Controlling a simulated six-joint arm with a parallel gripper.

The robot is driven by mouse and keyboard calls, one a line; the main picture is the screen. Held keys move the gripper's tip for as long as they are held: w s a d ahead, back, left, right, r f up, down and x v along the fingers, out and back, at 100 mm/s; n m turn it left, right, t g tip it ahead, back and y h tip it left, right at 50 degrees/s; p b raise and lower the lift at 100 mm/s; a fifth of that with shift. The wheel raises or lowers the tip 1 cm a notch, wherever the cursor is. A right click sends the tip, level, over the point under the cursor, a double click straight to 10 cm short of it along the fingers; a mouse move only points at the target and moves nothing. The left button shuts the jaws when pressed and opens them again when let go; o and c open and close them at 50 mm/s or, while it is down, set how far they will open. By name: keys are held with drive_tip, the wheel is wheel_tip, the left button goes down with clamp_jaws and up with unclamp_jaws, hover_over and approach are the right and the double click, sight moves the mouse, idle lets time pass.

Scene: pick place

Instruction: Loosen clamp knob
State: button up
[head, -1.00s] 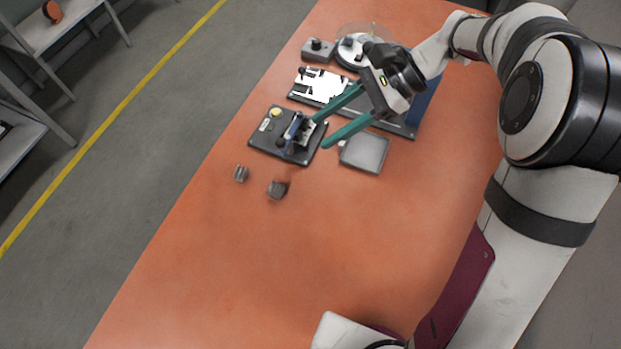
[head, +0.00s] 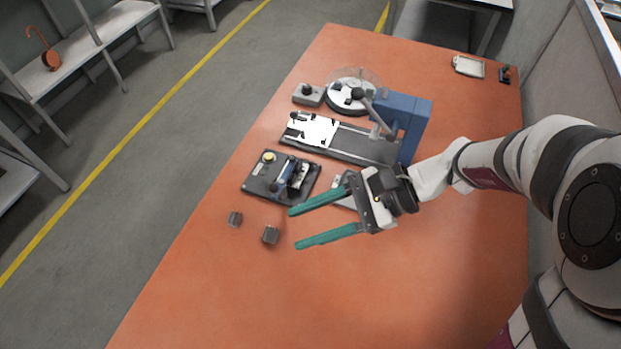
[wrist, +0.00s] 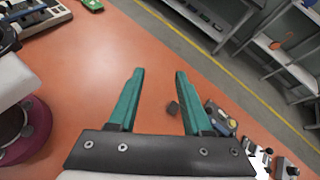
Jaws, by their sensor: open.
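A small black fixture plate (head: 258,191) on the orange table carries a clamp-like device (head: 286,177) with a blue part, and a yellow button (head: 268,157). I cannot tell which part is the clamp knob. The plate also shows in the wrist view (wrist: 221,119), just right of the fingers. My gripper (head: 294,228) is open and empty, its two teal fingers apart and pointing left, on the near side of the plate. In the wrist view my gripper (wrist: 160,71) has nothing between its fingertips.
Two small dark blocks (head: 235,218) (head: 270,235) lie near the fingertips. A grey tray (head: 345,203) is partly hidden behind my gripper. Beyond stand a rail with a white plate (head: 313,130), a blue column (head: 407,118), a round device (head: 345,101) and a grey box (head: 307,95). The near table is clear.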

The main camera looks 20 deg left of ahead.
drive_tip(key=w+a+f+m+t+h, duration=0.2)
drive_tip(key=w+m+h, duration=0.2)
drive_tip(key=w, duration=0.6)
drive_tip(key=m+t+h, duration=0.2)
drive_tip(key=m+t, duration=0.2)
drive_tip(key=m, duration=0.1)
approach(293, 157)
drive_tip(key=x, duration=0.7)
drive_tip(key=shift+s+f, duration=0.1)
drive_tip(key=shift+a+f, duration=0.2)
drive_tip(key=shift+f, duration=0.1)
